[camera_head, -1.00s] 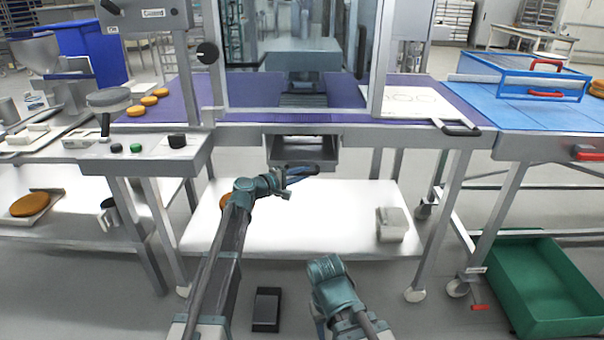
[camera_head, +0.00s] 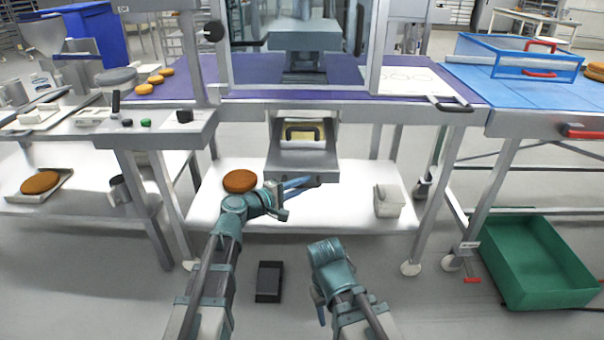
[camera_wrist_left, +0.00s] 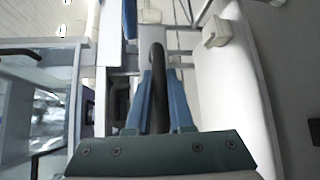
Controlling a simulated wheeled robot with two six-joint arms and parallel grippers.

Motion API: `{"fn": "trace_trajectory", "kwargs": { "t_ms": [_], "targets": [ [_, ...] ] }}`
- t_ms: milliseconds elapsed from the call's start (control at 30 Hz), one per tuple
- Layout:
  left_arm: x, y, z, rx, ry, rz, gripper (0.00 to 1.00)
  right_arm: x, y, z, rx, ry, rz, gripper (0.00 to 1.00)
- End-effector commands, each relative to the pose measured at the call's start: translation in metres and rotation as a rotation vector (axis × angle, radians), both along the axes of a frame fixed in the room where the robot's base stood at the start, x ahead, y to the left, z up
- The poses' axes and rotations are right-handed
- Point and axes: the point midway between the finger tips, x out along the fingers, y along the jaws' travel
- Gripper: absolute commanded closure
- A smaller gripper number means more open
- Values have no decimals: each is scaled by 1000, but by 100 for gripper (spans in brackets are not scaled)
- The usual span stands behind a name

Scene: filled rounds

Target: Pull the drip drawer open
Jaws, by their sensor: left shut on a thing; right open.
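The drip drawer (camera_head: 287,160) is a grey metal tray under the machine's purple-topped table. It stands pulled out toward me, with its inside showing. A pale yellowish piece with a dark handle-shaped bar (camera_head: 303,131) lies at its back. My left gripper (camera_head: 300,187) is at the drawer's front edge, shut on the drawer handle. In the left wrist view the dark handle (camera_wrist_left: 158,75) sits between the blue fingers (camera_wrist_left: 158,100). The head view mostly hides the handle behind the gripper. My right gripper (camera_head: 319,305) is open and empty, low in front of the lower shelf, apart from the drawer.
The white lower shelf (camera_head: 320,212) lies below the drawer, with a brown round (camera_head: 240,181) and a pale bin (camera_head: 389,201) on it. A black pedal-like block (camera_head: 269,282) is on the floor. A green crate (camera_head: 535,262) stands at right.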

Motion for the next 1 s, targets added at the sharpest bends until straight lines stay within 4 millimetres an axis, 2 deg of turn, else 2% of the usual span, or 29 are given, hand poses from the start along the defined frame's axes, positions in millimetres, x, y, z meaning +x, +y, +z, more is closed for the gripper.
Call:
{"fn": "trace_trajectory", "kwargs": {
  "t_ms": [33, 200, 667, 700, 800, 833, 1000],
  "targets": [
    [-17, 0, 0, 1, 1, 1, 100, 0, 0, 0, 0, 0, 0, 50],
    [-38, 0, 0, 1, 1, 1, 100, 0, 0, 0, 0, 0, 0, 50],
    [-42, 0, 0, 0, 1, 1, 100, 0, 0, 0, 0, 0, 0, 50],
    [-42, 0, 0, 0, 1, 1, 73, 0, 0, 0, 0, 0, 0, 50],
    [-42, 0, 0, 0, 1, 1, 55, 0, 0, 0, 0, 0, 0, 50],
    [-42, 0, 0, 0, 1, 1, 51, 0, 0, 0, 0, 0, 0, 50],
    [-43, 0, 0, 0, 1, 1, 51, 0, 0, 0, 0, 0, 0, 50]
  ]
}}
